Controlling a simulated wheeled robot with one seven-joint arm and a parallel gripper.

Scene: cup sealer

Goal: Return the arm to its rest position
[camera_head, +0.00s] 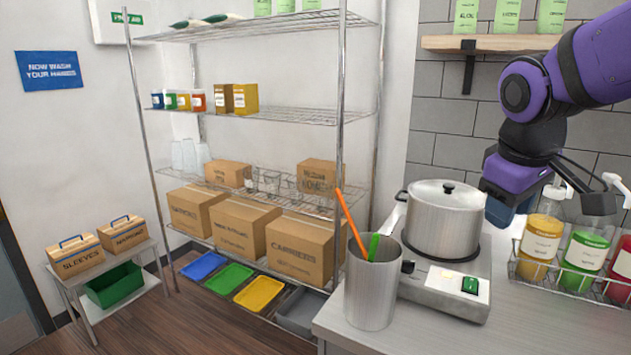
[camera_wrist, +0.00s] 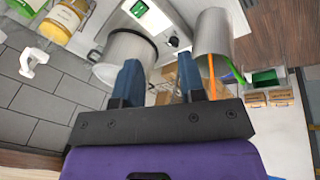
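My purple arm enters the head view from the upper right. The gripper is open and empty. It is near the steel pot (camera_head: 445,218), which stands lidded on the hot plate; the pot also shows in the wrist view (camera_wrist: 125,55). I cannot tell the exact gap between finger and pot.
A steel utensil cup (camera_head: 373,290) with orange and green sticks stands at the counter's front. A wire rack of sauce bottles (camera_head: 540,245) stands at the right. A wooden wall shelf (camera_head: 490,43) is above. A wire shelf with boxes (camera_head: 240,225) is left, with open floor before it.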

